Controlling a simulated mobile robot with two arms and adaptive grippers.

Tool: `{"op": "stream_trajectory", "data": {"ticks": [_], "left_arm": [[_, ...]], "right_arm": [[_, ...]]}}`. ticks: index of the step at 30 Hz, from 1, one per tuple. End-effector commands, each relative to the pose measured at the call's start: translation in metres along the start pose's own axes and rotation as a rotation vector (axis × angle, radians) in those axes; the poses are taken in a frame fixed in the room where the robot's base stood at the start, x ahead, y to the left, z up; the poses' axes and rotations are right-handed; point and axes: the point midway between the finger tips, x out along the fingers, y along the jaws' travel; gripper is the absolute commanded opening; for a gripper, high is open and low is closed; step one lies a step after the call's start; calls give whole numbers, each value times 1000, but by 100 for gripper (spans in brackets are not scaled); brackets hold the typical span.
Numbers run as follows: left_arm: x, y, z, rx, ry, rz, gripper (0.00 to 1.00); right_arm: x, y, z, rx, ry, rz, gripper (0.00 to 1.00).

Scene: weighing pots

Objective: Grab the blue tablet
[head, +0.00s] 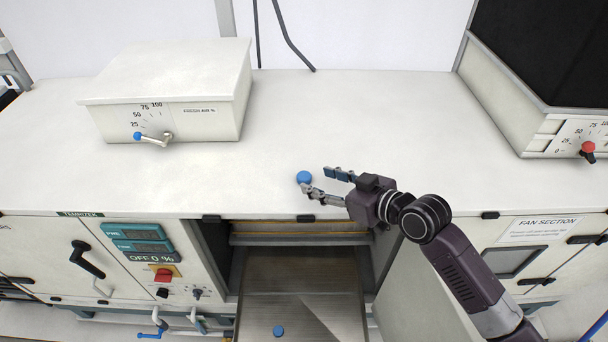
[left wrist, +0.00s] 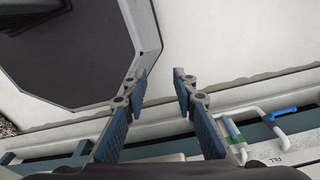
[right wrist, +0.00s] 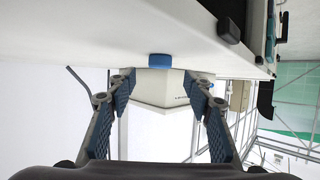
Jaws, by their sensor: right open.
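A round blue tablet (head: 304,177) lies on the white counter near its front edge. In the right wrist view the blue tablet (right wrist: 160,60) shows ahead of the fingertips, roughly centred between them. My right gripper (head: 316,181) is open at the counter's front edge, with the tablet at its fingertips, and nothing is clearly clamped. A second blue disc (head: 278,331) lies on the lower metal tray. My left gripper (left wrist: 160,76) shows only in its own wrist view, with its fingers apart and nothing between them.
A white box with a dial (head: 170,95) stands at the back left of the counter (head: 350,115). A dark-topped unit with a red knob (head: 587,147) stands at right. An open compartment with a metal tray (head: 300,280) is below. The counter's middle is clear.

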Motion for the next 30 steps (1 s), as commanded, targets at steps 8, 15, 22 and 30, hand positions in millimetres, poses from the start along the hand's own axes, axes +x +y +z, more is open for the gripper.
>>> {"op": "stream_trajectory", "data": {"ticks": [8,15,22,30], "left_arm": [[-17,0,1,0,-3,0,26],[-19,-4,-26,0,36,-4,26],[-18,-3,-20,0,27,-4,26],[-18,-2,-10,0,12,-2,26]], "right_arm": [[33,-2,-1,3,0,1,47],[48,-2,1,1,-1,1,47],[48,-2,2,0,-1,1,45],[48,-2,1,0,-1,1,15]]}}
